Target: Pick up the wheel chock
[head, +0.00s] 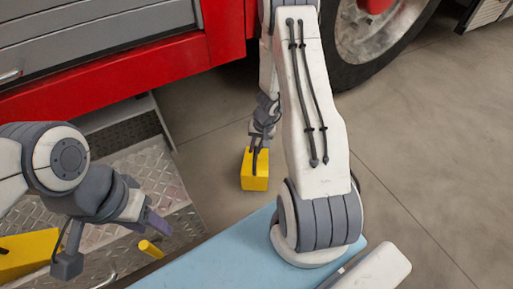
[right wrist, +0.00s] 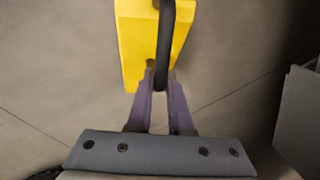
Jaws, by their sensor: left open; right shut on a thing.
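The yellow wheel chock (head: 255,172) hangs below my right gripper (head: 262,137) in the head view, beside the truck. In the right wrist view the chock (right wrist: 133,45) has a black handle (right wrist: 165,45), and the purple fingers of my right gripper (right wrist: 160,80) are closed on that handle. I cannot tell whether the chock's underside touches the floor. My left gripper (head: 150,218) is open and empty at the lower left, over the metal step. My right arm hides part of the wheel and floor.
A red and grey truck side (head: 120,65) with a large tyre (head: 375,40) stands at the back. A diamond-plate step (head: 150,172) is at the left. Another yellow block (head: 28,253) and a small yellow piece (head: 151,249) lie near my left arm. Floor at the right is clear.

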